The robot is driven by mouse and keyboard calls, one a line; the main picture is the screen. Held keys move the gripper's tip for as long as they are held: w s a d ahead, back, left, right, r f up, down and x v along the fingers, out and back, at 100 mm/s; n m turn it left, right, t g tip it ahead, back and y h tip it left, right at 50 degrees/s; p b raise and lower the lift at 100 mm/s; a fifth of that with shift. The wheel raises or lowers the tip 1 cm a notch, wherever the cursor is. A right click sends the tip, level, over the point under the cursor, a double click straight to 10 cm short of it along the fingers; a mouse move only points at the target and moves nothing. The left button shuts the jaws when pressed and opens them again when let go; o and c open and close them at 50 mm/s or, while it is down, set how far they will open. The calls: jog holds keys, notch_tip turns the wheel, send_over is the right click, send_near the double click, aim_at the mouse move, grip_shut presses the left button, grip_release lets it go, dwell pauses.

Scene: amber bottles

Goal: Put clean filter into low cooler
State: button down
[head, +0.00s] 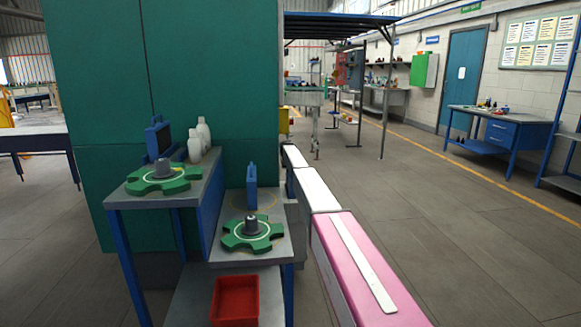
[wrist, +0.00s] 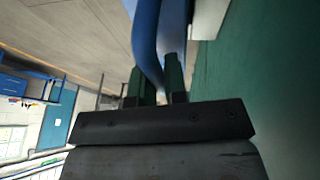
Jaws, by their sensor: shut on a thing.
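My gripper (wrist: 158,80) shows only in the wrist view. Its two dark fingers are shut on a smooth blue thing (wrist: 147,40), which runs up out of the picture. I cannot tell from its visible part whether it is the clean filter. In the head view, a blue framed piece with a dark panel (head: 158,138) stands on the upper bench level. Another blue upright piece (head: 251,187) stands on the lower level, seen nearly edge-on. No label tells which is a filter or a cooler. My gripper is out of the head view.
Green star wheels stand on the upper level (head: 164,180) and lower level (head: 252,233). White bottles (head: 200,140) are beside the upper blue piece. A red bin (head: 235,300) sits below. A teal cabinet (head: 210,70) rises behind. A pink-and-white conveyor (head: 340,250) runs alongside; floor is open at right.

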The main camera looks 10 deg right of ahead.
jog(key=shift+f, duration=4.85)
jog(key=shift+s+f, duration=0.1)
jog(key=shift+f, duration=0.25)
jog(key=c, duration=1.1)
grip_release()
notch_tip(320, 180, up, 20)
jog(key=shift+f, duration=0.15)
jog(key=s+r, duration=0.4)
jog(key=s, duration=0.5)
jog(key=s+r, duration=0.4)
jog(key=s, duration=0.4)
jog(key=s+f+g+y, duration=0.1)
jog(key=s+f, duration=1.1)
jog(key=s, duration=0.3)
jog(key=s+f+g, duration=0.1)
jog(key=s+f, duration=1)
jog(key=s, duration=0.4)
jog(key=s+f+g, duration=0.1)
jog(key=s+f, duration=0.2)
jog(key=s, duration=0.7)
jog(key=s+f, duration=0.4)
jog(key=s, duration=0.6)
jog(key=s+f+g+y, duration=0.1)
jog(key=s+f, duration=0.2)
jog(key=s, duration=0.7)
jog(key=shift+s+f+g, duration=0.2)
jog(key=shift+s+g, duration=0.1)
jog(key=shift+s, duration=0.05)
